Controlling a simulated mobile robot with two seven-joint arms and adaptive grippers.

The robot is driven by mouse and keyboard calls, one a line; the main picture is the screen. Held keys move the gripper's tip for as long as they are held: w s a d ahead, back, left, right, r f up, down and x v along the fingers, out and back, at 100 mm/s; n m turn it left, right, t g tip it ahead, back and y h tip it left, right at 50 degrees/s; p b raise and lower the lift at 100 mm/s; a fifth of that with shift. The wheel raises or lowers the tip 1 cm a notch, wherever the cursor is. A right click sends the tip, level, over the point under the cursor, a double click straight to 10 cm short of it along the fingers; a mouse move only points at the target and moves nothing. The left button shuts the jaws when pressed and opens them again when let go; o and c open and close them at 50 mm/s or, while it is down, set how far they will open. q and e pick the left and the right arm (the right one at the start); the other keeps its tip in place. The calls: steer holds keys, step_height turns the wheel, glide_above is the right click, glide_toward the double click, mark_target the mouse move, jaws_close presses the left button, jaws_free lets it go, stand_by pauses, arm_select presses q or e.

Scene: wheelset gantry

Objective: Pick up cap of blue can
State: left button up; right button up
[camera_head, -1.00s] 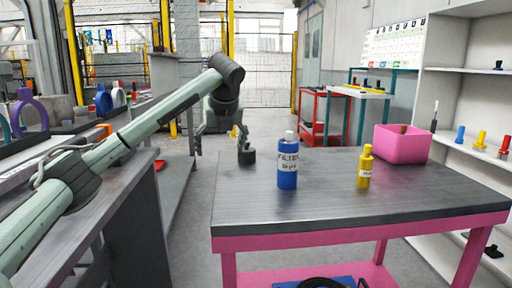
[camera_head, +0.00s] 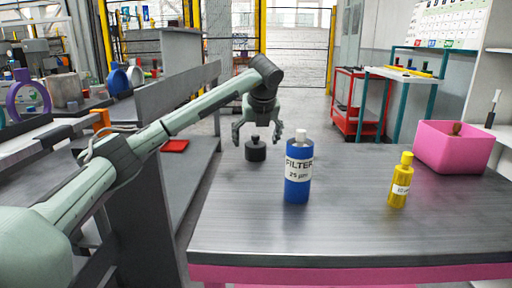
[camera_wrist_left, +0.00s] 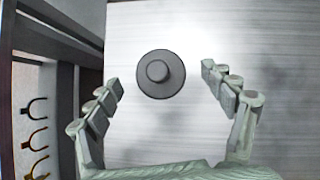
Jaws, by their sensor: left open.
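A blue can (camera_head: 298,178) labelled "FILTER 25 µm" stands upright on the table (camera_head: 330,232), with a white cap (camera_head: 300,135) on top. A small black knobbed object (camera_head: 255,150) sits on the table to the can's left; in the left wrist view it is a round dark disc with a knob (camera_wrist_left: 160,75). My left gripper (camera_head: 257,138) is open and empty above this black object. In the left wrist view its fingers (camera_wrist_left: 163,90) are spread to either side of and below the disc, not touching it. The blue can is not in the left wrist view. My right gripper is not in view.
A yellow bottle (camera_head: 400,182) stands right of the blue can. A pink bin (camera_head: 453,148) is at the table's back right. A grey bench (camera_head: 180,190) lies left of the table across a gap. The table's front middle is clear.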

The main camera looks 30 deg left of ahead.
arm_select(q)
steer(key=shift+x, duration=1.4)
steer(key=shift+d, duration=0.1)
steer(key=c, duration=1.1)
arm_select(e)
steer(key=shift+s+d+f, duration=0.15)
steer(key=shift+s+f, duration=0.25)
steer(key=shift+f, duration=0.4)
arm_select(q)
steer(key=shift+c, duration=0.2)
